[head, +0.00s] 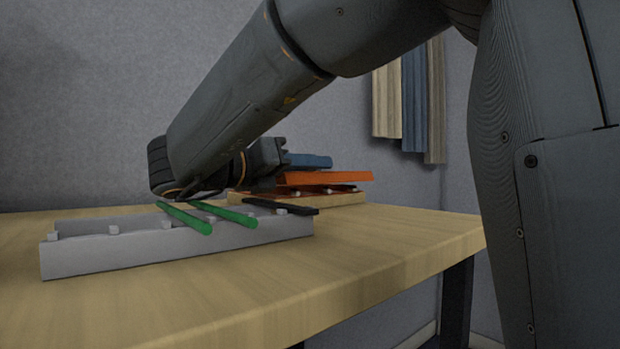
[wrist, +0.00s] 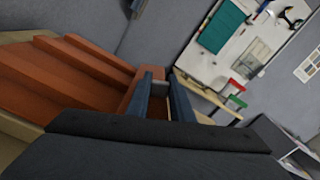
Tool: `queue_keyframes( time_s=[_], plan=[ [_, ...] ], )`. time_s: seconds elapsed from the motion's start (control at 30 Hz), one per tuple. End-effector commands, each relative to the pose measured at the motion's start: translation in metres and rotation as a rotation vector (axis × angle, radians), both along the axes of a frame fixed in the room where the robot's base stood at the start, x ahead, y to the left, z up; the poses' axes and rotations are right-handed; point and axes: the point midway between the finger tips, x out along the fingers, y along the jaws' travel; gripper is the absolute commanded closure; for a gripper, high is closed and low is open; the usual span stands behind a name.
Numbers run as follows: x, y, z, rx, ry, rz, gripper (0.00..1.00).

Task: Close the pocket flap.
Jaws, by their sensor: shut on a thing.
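The orange pocket piece (head: 325,178), which looks like the flap, lies as a slab above a pale wooden tray (head: 340,199) at the far side of the table. In the wrist view its ribbed orange surface (wrist: 55,85) fills the left side. My gripper (head: 309,161) reaches down to it from the left, its blue fingers just above the slab. In the wrist view the two blue fingers (wrist: 161,100) are close together with a strip of orange between them, so my gripper is shut on its edge. My arm hides the slab's left end, and the pocket opening cannot be made out.
A grey tray (head: 150,255) stands on the wooden table (head: 390,250) in front, with two green sticks (head: 222,216) and a black stick (head: 280,206) across it. Cloth strips (head: 412,100) hang on the wall. The table's front right is clear.

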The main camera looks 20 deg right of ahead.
Motion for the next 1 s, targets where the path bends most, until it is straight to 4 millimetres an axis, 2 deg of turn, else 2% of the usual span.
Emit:
queue_keyframes(
  time_s=[0.57, 0.6, 0.63, 1.0],
  plan=[
    [-0.0009, -0.0001, -0.0008, 0.008, -0.025, 0.001, 1.00],
    [-0.0009, -0.0001, -0.0008, 0.008, -0.025, 0.001, 0.75],
    [-0.0009, -0.0002, -0.0008, 0.008, -0.025, 0.001, 0.72],
    [-0.0021, 0.0050, -0.0005, 0.008, -0.024, 0.002, 0.72]
  ],
)
